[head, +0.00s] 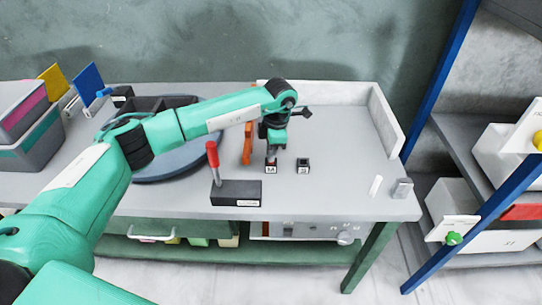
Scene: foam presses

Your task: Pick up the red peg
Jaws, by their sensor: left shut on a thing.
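My left gripper (272,150) points down over the grey table, right at a small dark block marked M (271,169). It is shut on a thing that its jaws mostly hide. A small reddish bit just under the jaws, at the top of the block, looks like the red peg (271,160). I cannot tell whether the peg is seated in the block or clear of it. A second small dark block (303,166) with a label stands just to the right, apart from the gripper. My right gripper is not in view.
A dark box (236,193) with a red-handled lever (213,160) stands in front, left of the gripper. An orange upright piece (248,143) and a blue-grey round plate (180,172) are behind it. A white stick (375,186) and grey block (402,188) lie right; the table between is clear.

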